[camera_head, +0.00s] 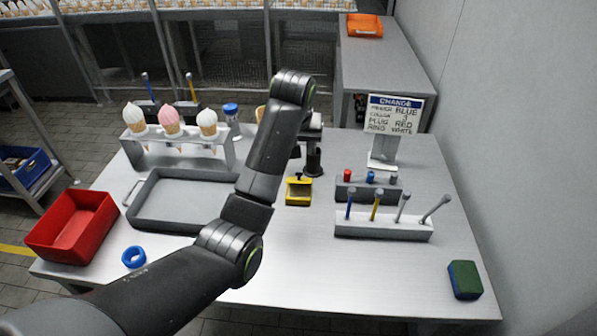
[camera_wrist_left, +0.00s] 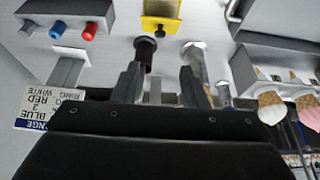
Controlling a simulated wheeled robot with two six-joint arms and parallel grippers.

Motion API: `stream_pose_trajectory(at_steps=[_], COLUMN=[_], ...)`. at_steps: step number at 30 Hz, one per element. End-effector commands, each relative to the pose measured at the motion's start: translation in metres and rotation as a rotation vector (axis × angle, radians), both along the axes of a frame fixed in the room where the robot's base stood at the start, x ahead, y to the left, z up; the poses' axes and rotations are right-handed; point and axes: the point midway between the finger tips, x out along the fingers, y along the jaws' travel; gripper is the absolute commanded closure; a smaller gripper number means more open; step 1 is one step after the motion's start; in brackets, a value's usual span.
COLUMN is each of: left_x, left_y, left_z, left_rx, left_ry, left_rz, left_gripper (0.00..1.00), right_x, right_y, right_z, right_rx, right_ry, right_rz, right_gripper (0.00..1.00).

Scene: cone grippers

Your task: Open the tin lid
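A small yellow box (camera_head: 299,196) with a greyish top panel and a dark knob on its far side sits mid-table. It is the likeliest tin, but I cannot tell how its lid stands. It also shows at the top of the left wrist view (camera_wrist_left: 162,22). My left gripper (camera_wrist_left: 160,88) is open, its two fingers apart with nothing seen held. It is beyond the box on its far side, largely hidden by my arm in the head view. A dark upright piece (camera_head: 313,160) stands near it. My right gripper is not in view.
A grey tray (camera_head: 150,216), red bin (camera_head: 72,228) and blue ring (camera_head: 134,257) are left. A cone rack (camera_head: 180,154) stands behind. A peg block (camera_head: 383,226), plug block (camera_head: 350,190), sign (camera_head: 393,115) and green sponge (camera_head: 464,280) are right. The front middle is clear.

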Motion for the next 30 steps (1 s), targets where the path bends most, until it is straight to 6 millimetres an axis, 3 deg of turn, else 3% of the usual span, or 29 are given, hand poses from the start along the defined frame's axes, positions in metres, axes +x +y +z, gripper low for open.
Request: stream_pose_trajectory(at_steps=[6, 18, 30], left_x=[0.017, 0.041, 0.052], left_y=[0.001, 0.0, 0.001], left_z=[-0.043, -0.104, -0.128], left_rx=[0.001, -0.001, -0.001], left_ry=[0.004, 0.003, -0.001], left_rz=[0.0, -0.001, 0.0], left_gripper=[0.6, 0.6, 0.6], right_x=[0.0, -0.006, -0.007], right_y=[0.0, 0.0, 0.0], right_z=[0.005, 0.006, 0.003], right_rx=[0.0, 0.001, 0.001], right_ry=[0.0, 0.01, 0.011], right_rz=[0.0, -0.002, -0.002], right_gripper=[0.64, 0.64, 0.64])
